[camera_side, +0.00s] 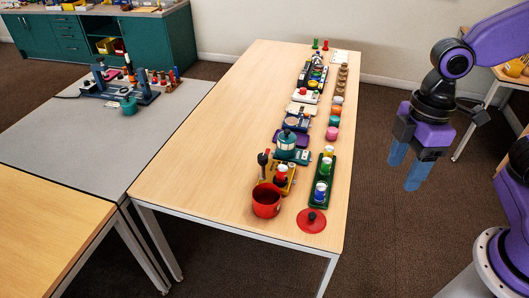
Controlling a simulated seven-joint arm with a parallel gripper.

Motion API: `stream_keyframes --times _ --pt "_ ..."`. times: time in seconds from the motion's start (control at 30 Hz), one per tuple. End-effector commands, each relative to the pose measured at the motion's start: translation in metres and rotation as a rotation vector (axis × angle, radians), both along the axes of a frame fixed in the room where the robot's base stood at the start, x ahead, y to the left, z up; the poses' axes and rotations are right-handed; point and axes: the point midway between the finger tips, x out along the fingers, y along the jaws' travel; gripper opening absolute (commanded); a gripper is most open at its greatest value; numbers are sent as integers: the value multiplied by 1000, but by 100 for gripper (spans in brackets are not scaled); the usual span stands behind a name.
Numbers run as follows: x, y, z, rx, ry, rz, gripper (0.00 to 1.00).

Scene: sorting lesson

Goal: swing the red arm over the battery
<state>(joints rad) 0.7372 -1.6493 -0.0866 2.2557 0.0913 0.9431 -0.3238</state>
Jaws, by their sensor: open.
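My gripper (404,172) hangs in the air to the right of the long wooden table, its two blue fingers apart and pointing down, with nothing between them. It is well away from the things on the table. I cannot pick out the red arm or the battery with certainty, as the pieces are small. A yellow base (288,187) near the table's front carries a red-and-white piece (282,174). A green tray (331,167) to its right holds several small upright cylinders, one blue and white (320,191).
A red pot (266,201) and a red lid (311,221) sit at the front of the wooden table (200,160). A teal pot (286,146) and a row of small items run behind them. The table's left half is clear. A grey table (60,140) bears a blue apparatus.

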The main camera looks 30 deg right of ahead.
Motion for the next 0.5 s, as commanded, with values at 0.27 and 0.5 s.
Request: stream_keyframes --times 0.27,0.5 --pt "96 46 0 72 26 89 59" --pt "183 65 -10 152 17 171 59"
